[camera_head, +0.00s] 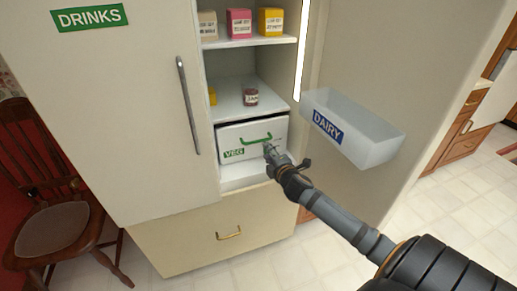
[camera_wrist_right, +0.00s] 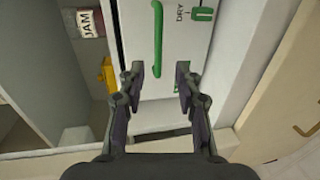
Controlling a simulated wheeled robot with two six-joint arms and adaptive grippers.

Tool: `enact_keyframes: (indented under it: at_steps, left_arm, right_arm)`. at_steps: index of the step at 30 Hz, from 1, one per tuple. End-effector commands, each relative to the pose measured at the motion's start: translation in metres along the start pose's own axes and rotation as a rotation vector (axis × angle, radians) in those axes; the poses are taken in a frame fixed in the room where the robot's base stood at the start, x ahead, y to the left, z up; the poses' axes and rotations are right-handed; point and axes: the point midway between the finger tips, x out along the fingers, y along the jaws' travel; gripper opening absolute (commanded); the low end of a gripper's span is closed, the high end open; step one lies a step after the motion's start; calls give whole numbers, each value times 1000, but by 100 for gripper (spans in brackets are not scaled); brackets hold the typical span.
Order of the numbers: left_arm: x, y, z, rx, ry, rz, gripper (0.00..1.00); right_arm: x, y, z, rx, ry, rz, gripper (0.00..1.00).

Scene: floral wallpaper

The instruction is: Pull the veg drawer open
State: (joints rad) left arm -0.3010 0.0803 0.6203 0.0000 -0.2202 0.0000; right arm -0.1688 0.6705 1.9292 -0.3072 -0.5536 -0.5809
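The veg drawer (camera_head: 230,141) is a white box low in the open fridge, with a green VEG label at its lower left. It sits in under the shelf and looks shut. Its green bar handle (camera_head: 254,140) runs across the front; in the right wrist view the handle (camera_wrist_right: 158,40) runs up the picture. My right gripper (camera_head: 270,150) is at the handle's right end. In the right wrist view its two fingers (camera_wrist_right: 158,76) are apart, one on each side of the handle's near end, with no clear contact. My left gripper is out of view.
A jam jar (camera_head: 251,97) and a yellow item (camera_head: 212,96) stand on the shelf above the drawer. A closed lower drawer (camera_head: 190,245) is below; a chair (camera_head: 55,215) stands left.

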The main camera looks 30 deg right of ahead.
Motion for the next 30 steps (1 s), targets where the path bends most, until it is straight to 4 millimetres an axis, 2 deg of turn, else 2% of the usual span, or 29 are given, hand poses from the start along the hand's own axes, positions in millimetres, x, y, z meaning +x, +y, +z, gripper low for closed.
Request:
enact_keyframes:
  at_steps: [4, 7, 15, 19, 24, 30]
  left_arm:
    - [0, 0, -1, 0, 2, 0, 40]
    - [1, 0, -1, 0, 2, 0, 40]
    - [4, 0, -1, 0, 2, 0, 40]
    - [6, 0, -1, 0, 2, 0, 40]
    - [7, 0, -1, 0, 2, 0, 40]
    - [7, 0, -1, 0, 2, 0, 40]
  right_arm:
    - [2, 4, -1, -2, 1, 5, 34]
    - [14, 3, 0, 2, -2, 5, 34]
    - [71, 3, -1, 6, 0, 4, 34]
    - [92, 3, -1, 4, 1, 4, 34]
    - [103, 3, -2, 3, 3, 3, 34]
    - [104, 3, -2, 1, 3, 3, 34]
